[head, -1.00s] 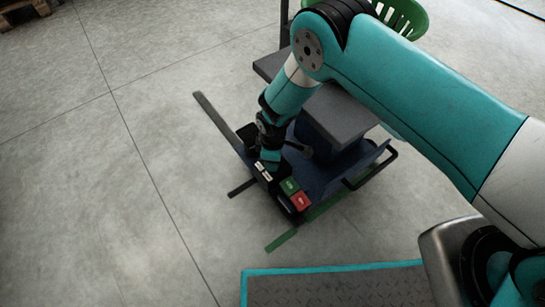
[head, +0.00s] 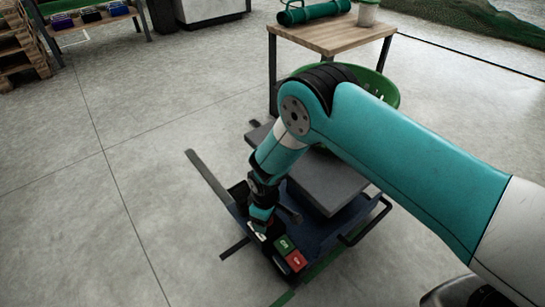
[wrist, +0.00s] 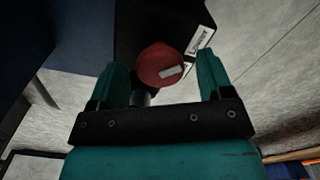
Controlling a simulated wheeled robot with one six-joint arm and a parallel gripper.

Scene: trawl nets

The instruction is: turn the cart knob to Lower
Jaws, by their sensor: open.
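The cart knob (wrist: 160,64) is round and red with a pale mark on its face. In the wrist view it sits between the two teal fingers of my gripper (wrist: 162,60), with a gap on each side. My gripper is open. A white label (wrist: 199,40) lies just right of the knob on the dark panel; its lettering is tilted and hard to read. In the head view my gripper (head: 260,222) points down at the control panel of the blue cart (head: 320,228) and hides the knob.
A green button (head: 284,244) and a red button (head: 296,260) sit on the panel near my gripper. A grey platform (head: 326,182) stands on the cart. Behind are a green basket (head: 385,92) and a wooden table (head: 330,36).

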